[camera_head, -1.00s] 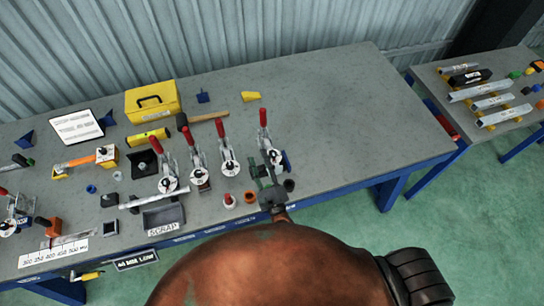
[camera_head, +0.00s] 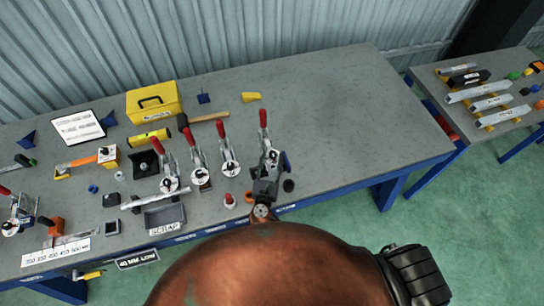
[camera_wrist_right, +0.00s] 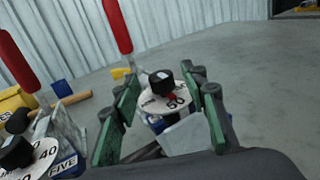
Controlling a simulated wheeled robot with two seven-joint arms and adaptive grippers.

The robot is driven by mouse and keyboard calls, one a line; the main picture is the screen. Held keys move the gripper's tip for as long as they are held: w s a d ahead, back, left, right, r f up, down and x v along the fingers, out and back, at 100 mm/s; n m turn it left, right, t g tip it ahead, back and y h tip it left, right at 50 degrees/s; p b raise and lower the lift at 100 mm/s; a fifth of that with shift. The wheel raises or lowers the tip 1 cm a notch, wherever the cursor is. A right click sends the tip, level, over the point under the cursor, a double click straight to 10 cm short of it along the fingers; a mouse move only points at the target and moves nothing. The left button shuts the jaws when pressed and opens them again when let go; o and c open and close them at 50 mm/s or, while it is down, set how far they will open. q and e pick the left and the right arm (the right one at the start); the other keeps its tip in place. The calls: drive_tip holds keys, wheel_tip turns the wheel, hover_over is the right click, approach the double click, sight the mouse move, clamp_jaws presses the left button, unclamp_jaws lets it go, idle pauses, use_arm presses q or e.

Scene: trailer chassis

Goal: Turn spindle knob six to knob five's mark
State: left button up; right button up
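Spindle knob six, a black knob (camera_wrist_right: 161,83), stands on a white dial (camera_wrist_right: 168,104) marked 50 in the right wrist view. A red mark shows at the knob's foot. My right gripper (camera_wrist_right: 163,98) is open, its green-padded fingers on either side of the dial, with gaps between them and the knob. In the head view the right gripper (camera_head: 267,168) largely covers this rightmost station. Knob five (camera_wrist_right: 15,151) is black on a white dial (camera_wrist_right: 32,165) with 40 visible, beside a FIVE label (camera_wrist_right: 65,166). My left gripper is not in view.
Red-handled clamps (camera_head: 225,148) stand in a row to the left. A scrap tray (camera_head: 165,216), a hammer (camera_head: 208,118) and a yellow toolbox (camera_head: 154,100) are also on the bench (camera_head: 350,120). The bench right of the gripper is mostly clear.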

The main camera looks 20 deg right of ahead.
drive_tip(key=shift+w+d, duration=0.2)
drive_tip(key=shift+w, duration=0.2)
clamp_jaws()
